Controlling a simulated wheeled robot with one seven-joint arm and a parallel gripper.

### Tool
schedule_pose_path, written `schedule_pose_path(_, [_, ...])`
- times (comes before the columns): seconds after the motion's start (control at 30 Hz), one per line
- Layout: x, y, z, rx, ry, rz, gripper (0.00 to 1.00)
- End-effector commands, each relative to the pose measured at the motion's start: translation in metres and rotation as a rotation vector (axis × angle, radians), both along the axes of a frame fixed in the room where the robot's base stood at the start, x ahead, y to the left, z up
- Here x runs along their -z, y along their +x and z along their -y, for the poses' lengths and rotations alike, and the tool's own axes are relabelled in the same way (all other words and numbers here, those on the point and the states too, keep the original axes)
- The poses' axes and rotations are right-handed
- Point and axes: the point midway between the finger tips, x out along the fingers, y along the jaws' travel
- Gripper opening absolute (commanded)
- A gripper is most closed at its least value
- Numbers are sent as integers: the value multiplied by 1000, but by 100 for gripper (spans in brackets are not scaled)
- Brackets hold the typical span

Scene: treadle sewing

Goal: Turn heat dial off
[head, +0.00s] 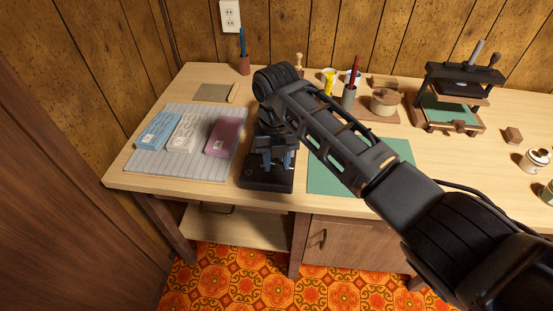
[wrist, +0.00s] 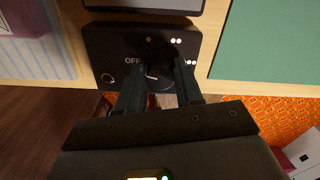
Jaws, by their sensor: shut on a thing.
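The heat dial (wrist: 157,73) is a dark round knob on a black control box (wrist: 105,42) at the table's front edge. In the wrist view, my gripper (wrist: 166,72) has its two fingers on either side of the dial, shut on it. A short white line shows on the dial's left part, just below and right of the "OFF" label. Dot marks lie above and to the right of the dial. In the head view, my gripper (head: 275,158) points down over the black box (head: 266,181), and the dial is hidden behind it.
A grey ribbed mat (head: 150,176) with blue, white and mauve packets lies left of the box. A green mat (head: 325,181) lies right of it. A press (head: 462,90), cups and a spool stand farther back and right.

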Motion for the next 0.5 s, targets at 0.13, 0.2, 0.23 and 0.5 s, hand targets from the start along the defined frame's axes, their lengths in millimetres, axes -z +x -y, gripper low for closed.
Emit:
schedule_pose_path(0.13, [0,0,-1,-1,1,-1,44])
schedule_pose_path(0.2, [0,0,-1,-1,1,-1,51])
schedule_pose_path(0.23, [0,0,-1,-1,1,-1,54])
schedule_pose_path(0.5, [0,0,0,0,0,-1,61])
